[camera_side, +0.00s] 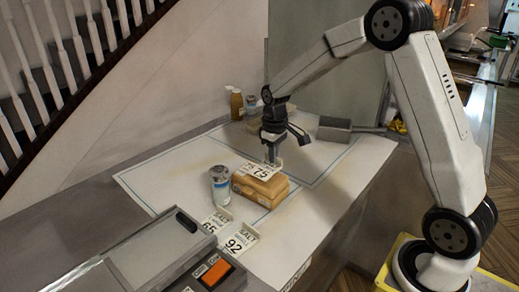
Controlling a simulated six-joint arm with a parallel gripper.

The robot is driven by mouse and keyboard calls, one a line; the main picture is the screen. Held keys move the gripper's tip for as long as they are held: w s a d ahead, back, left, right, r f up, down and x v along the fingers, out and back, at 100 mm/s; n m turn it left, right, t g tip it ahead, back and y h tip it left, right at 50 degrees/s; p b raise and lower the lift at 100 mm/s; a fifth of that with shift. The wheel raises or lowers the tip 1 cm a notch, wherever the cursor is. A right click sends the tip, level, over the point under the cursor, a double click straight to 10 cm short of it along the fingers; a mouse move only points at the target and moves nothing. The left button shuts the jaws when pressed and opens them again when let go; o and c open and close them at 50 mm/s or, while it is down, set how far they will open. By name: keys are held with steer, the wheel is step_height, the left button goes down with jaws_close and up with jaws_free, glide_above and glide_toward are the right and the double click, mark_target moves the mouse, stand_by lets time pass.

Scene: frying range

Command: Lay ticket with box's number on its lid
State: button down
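A tan box (257,188) with a closed lid sits on the white mat in the middle of the counter. A white ticket marked 75 (262,171) is at the top of the box, over the lid; I cannot tell whether it touches. My gripper (273,160) points down at the far edge of this ticket and appears closed on it. Two more white tickets, marked 65 (212,225) and 92 (236,243), lie at the front of the mat. Any number on the box itself is not readable here.
A pale cup with a lid (220,187) stands just left of the box. A brown bottle (236,104) and other containers stand at the back. A grey block with a handle (335,129) lies at the back right. A device with an orange switch (215,273) is at the front left.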

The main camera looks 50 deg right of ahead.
steer(key=shift+f, duration=0.85)
steer(key=c, duration=0.7)
jaws_free()
steer(key=shift+c, duration=0.2)
steer(key=shift+r, duration=3.85)
